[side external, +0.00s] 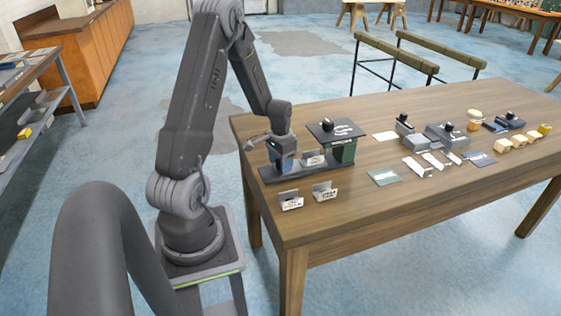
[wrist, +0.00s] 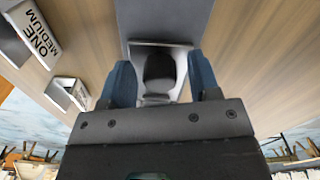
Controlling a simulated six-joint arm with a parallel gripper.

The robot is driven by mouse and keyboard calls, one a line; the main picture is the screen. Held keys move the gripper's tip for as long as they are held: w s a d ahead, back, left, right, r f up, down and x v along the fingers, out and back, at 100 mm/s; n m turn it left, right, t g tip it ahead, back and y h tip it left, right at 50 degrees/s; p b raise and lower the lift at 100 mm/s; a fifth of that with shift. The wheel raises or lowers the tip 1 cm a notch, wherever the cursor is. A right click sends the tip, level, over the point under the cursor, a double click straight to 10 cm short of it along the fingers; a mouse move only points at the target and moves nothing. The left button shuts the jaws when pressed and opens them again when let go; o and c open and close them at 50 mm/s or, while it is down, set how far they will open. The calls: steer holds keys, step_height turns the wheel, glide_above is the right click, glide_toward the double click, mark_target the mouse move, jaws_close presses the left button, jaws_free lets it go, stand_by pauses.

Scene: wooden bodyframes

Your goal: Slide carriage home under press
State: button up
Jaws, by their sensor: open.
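My gripper (wrist: 161,78) is open, with its blue fingers on either side of a dark rounded knob (wrist: 158,66). The knob stands on the carriage, a small plate with a pale edge (wrist: 174,45). Small gaps seem to show between knob and fingers; contact is unclear. In the side view my gripper (side external: 284,163) points down at the left end of the dark base track (side external: 307,175) and mostly hides the carriage. The press (side external: 337,132), with a dark top plate, black knob and green support, stands at the track's right end.
Two folded label cards stand in front of the track, one left (side external: 290,200) and one right (side external: 324,191). Another card (side external: 313,158) is between my gripper and the press. Grey blocks (side external: 446,135), flat cards and small wooden pieces fill the table's right part. The front tabletop is clear.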

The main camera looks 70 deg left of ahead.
mark_target(295, 165)
steer(key=shift+c, duration=0.4)
jaws_close()
steer(key=shift+w, duration=0.15)
steer(key=shift+w, duration=2.3)
steer(key=shift+c, duration=1.5)
jaws_free()
steer(key=shift+w, duration=0.1)
steer(key=o, duration=0.4)
steer(key=shift+r, duration=0.15)
